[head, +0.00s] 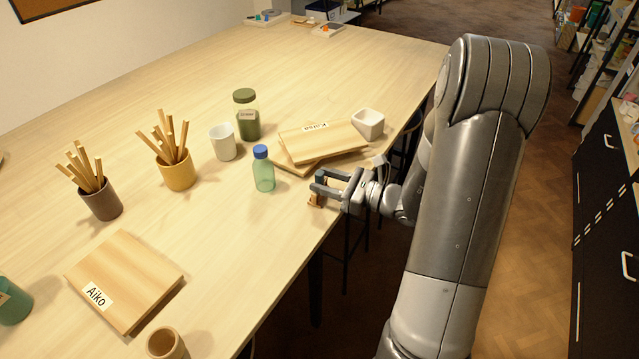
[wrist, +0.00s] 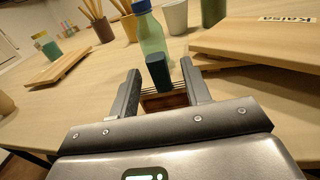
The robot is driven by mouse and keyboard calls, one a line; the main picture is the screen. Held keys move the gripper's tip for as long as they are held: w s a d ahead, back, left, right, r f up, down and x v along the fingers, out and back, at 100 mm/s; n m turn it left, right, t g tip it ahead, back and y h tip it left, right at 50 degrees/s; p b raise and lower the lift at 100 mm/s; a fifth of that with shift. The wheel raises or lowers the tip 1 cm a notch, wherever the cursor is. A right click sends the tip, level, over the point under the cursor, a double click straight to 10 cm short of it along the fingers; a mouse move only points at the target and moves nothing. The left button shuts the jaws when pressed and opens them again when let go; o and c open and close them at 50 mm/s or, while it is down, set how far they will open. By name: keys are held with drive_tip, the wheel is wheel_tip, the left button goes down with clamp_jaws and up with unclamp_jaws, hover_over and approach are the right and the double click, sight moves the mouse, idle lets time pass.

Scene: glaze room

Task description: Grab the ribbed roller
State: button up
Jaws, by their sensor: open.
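A small brown wooden piece with thin ribbed lines and a dark upright block (wrist: 158,72) lies between my fingers in the wrist view; it looks like the ribbed roller, though I cannot tell its full shape. In the head view its brown part (head: 316,201) shows just below my fingers, near the table's right edge. My gripper (head: 316,181) is open, with one finger on each side of the piece (wrist: 160,68). I cannot tell whether either finger touches it. My fingers hide part of it in the head view.
A green bottle with a blue cap (head: 263,170) stands close beyond my fingers. Stacked boards labelled Kaisa (head: 322,140) and a white square bowl (head: 368,124) lie behind. Stick-filled cups (head: 177,172) and the Aiko board (head: 130,270) are left.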

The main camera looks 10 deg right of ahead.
drive_tip(key=shift+x, duration=0.95)
clamp_jaws()
